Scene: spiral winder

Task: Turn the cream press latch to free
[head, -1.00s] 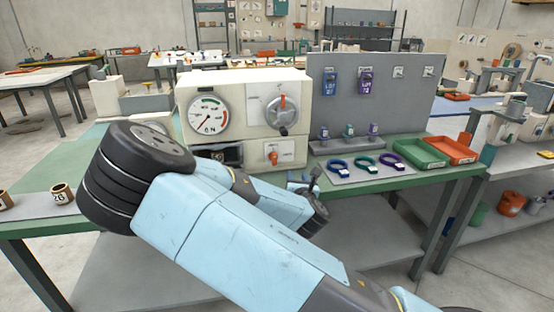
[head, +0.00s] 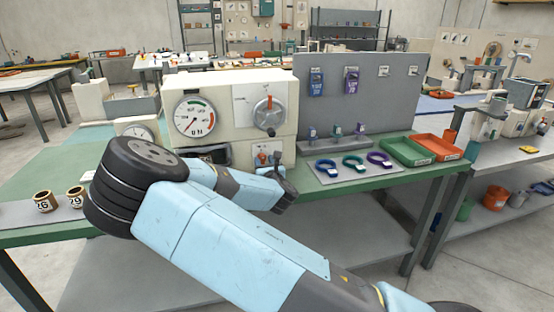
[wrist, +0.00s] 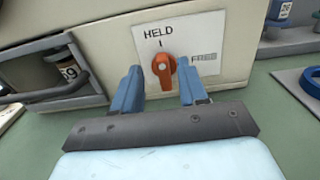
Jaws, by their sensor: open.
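The cream press (head: 183,88) is a box on the green bench with a dial gauge and a larger orange-handled knob on its front. Its latch is a small orange knob (wrist: 166,66) on a white plate low on the front, marked HELD at the top and FREE at the right. The knob's handle stands upright, in line with the HELD mark. My gripper (wrist: 160,84) is open, one blue finger on each side of the knob; contact cannot be told. In the head view my gripper (head: 268,162) is at the press's lower right, partly covering the latch.
A barred opening (wrist: 45,75) with a numbered jar is left of the latch. Coloured rings (head: 353,163) lie on a mat to the right, before the green tray (head: 407,152) and orange tray (head: 439,147). Numbered cups (head: 45,201) stand at the bench's left.

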